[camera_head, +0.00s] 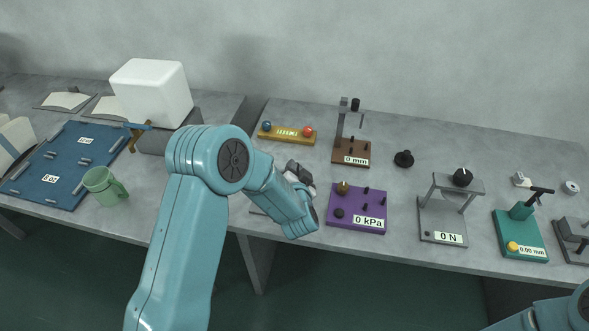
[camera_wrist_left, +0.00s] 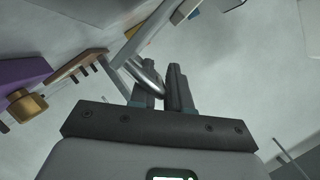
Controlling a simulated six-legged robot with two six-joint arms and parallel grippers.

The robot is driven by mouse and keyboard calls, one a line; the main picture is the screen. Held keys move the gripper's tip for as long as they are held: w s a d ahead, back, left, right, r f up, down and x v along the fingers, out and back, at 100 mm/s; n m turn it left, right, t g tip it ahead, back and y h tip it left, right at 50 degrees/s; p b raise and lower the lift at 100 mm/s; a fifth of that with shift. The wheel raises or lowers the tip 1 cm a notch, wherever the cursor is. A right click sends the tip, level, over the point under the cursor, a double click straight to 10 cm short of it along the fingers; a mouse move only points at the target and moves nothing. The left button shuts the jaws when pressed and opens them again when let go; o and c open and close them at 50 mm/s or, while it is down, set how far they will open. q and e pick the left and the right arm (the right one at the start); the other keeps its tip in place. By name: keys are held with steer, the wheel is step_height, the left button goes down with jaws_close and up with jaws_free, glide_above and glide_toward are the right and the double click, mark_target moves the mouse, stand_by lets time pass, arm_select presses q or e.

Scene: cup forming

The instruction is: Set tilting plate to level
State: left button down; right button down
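My left gripper (camera_head: 298,174) is beside the purple 0 kPa device, partly hidden by my teal arm. In the left wrist view its two dark fingers (camera_wrist_left: 164,82) are close together, with a shiny metal rod (camera_wrist_left: 148,74) at the gap between them. I cannot tell whether they grip it. My right gripper is not in view; only part of that arm shows at the bottom right.
The purple device (camera_head: 372,221) with a gold knob, the brown 0 mm stand (camera_head: 351,152) and a yellow bar (camera_head: 286,138) with blue and red balls stand nearby. A grey 0 N stand (camera_head: 441,225) and green device (camera_head: 520,245) are to the right. A green mug (camera_head: 100,184) is left.

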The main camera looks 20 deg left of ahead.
arm_select(q)
steer(key=shift+w+d+f+m+y+b, duration=0.15)
steer(key=shift+d+f+b, duration=0.15)
steer(key=shift+f+b, duration=0.35)
steer(key=shift+s+d+f+m+y+b, duration=0.1)
steer(key=shift+d+f+b, duration=0.2)
steer(key=shift+f+b, duration=0.35)
steer(key=shift+w+d+f+m+y+b, duration=0.15)
steer(key=shift+d+f+b, duration=0.2)
steer(key=shift+b, duration=0.55)
steer(key=shift+s+a, duration=0.1)
steer(key=c, duration=1.4)
jaws_free()
steer(key=shift+c, duration=0.2)
steer(key=shift+r, duration=0.1)
steer(key=b+v, duration=0.1)
steer(key=v, duration=1.5)
steer(key=shift+s, duration=0.2)
